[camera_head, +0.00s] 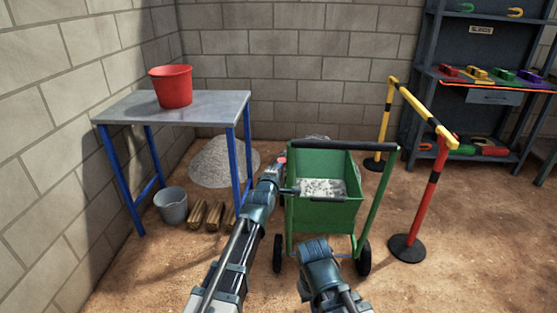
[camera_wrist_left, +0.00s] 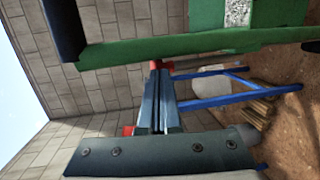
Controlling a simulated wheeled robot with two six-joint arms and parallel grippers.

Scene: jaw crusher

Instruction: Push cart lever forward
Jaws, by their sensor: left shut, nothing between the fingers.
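The green cart (camera_head: 325,214) stands on the dirt floor with its black push bar (camera_head: 345,146) toward me and pale rubble in its tub. Its green side and rim (camera_wrist_left: 170,47) cross the top of the left wrist view. A small red knob (camera_head: 281,160), probably the lever's end, shows at the cart's left side. It also shows as a red piece (camera_wrist_left: 160,65) by my fingertips. My left gripper (camera_head: 274,168) is shut and empty beside the cart's left wall. I cannot tell whether it touches the knob.
A metal table (camera_head: 215,103) with a red bucket (camera_head: 171,87) stands left. Below are a grey bucket (camera_head: 171,205), wood logs (camera_head: 207,215) and a gravel pile (camera_head: 222,162). A striped barrier (camera_head: 431,190) stands close right of the cart. Open dirt lies farther right.

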